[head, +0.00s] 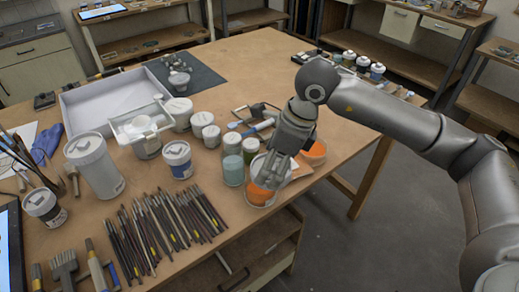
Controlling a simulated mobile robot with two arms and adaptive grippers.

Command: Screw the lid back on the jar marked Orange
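My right gripper (270,181) points down at the front right part of the table, over a clear glass jar (257,198) with orange in its lower part. The gripper overlaps the jar's upper part, so I cannot tell whether it touches the jar or holds a lid. Its fingertips are too small and hidden to show whether they are open or shut. A second round orange thing (316,154) sits just behind and right of the gripper, partly covered by it. No label reading Orange is legible. My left gripper is not in view.
Several paintbrushes (170,230) lie at the front. White jars, a blue-labelled jar (177,160) and a white tray (112,102) fill the left. The table's far middle (265,65) is clear.

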